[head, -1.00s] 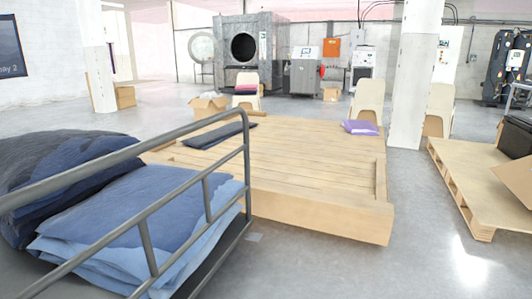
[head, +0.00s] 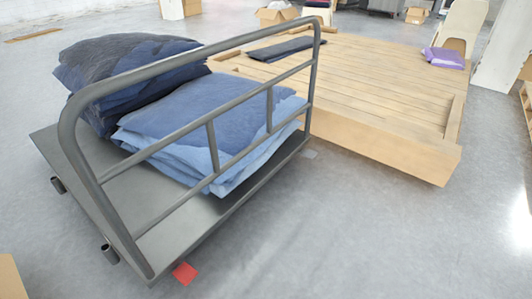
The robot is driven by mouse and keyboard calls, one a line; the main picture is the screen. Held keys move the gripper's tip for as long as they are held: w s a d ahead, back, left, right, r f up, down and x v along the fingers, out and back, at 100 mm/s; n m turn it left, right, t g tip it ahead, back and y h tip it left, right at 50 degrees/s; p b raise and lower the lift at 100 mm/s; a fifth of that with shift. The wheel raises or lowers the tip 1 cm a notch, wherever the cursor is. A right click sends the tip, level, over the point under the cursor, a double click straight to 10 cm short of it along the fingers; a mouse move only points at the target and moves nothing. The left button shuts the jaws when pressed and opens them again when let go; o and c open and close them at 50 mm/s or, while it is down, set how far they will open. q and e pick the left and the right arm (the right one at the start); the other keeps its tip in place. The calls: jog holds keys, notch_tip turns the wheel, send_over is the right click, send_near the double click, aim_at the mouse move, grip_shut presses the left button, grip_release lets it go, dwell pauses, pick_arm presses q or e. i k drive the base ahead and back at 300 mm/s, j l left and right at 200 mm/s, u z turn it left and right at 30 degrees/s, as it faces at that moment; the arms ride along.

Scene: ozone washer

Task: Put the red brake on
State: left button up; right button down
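A small flat red piece (head: 185,273), which looks like the red brake, shows low at the near edge of the grey cart (head: 172,243). It sticks out from under the cart's deck, close to the floor. I cannot tell from this view whether it is pressed down or raised. The cart has a dark tubular rail (head: 190,141) along its near side. Folded blue fabric (head: 205,117) and a darker stack of fabric (head: 130,72) lie on its deck. Neither of my grippers is in view.
A low wooden platform (head: 375,87) stands behind and right of the cart, with dark folded cloth (head: 281,49) and purple cloth (head: 443,58) on it or near it. A cardboard-coloured corner (head: 10,280) shows at bottom left. The floor (head: 350,240) in front is clear.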

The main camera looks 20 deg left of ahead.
aim_at(184, 273)
jog(key=k+u, duration=0.1)
jog(key=u, duration=1.15)
